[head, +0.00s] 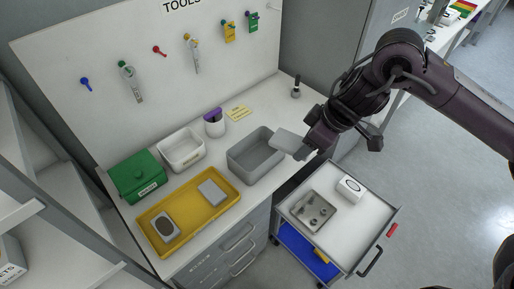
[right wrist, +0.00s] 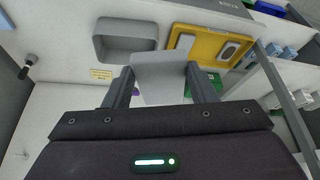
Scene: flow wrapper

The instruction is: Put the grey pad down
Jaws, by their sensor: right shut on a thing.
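My right gripper (head: 306,151) is shut on a flat grey pad (head: 289,141). It holds the pad just right of the open grey bin (head: 256,168), near the bin's right rim. In the right wrist view, the pad (right wrist: 159,78) sits between the two fingers (right wrist: 160,88), and the grey bin (right wrist: 128,27) and yellow tray (right wrist: 185,35) lie beyond it. In the head view, the yellow tray (head: 178,236) holds another grey pad (head: 213,192) and a light block with a dark oval (head: 166,226). My left gripper is not in view.
A green lidded box (head: 135,175), a white bin (head: 181,150) and a white cup with a purple item (head: 214,124) stand behind the tray. A cart (head: 350,220) at the lower right carries a small tray of metal parts (head: 312,211) and a white box (head: 351,188).

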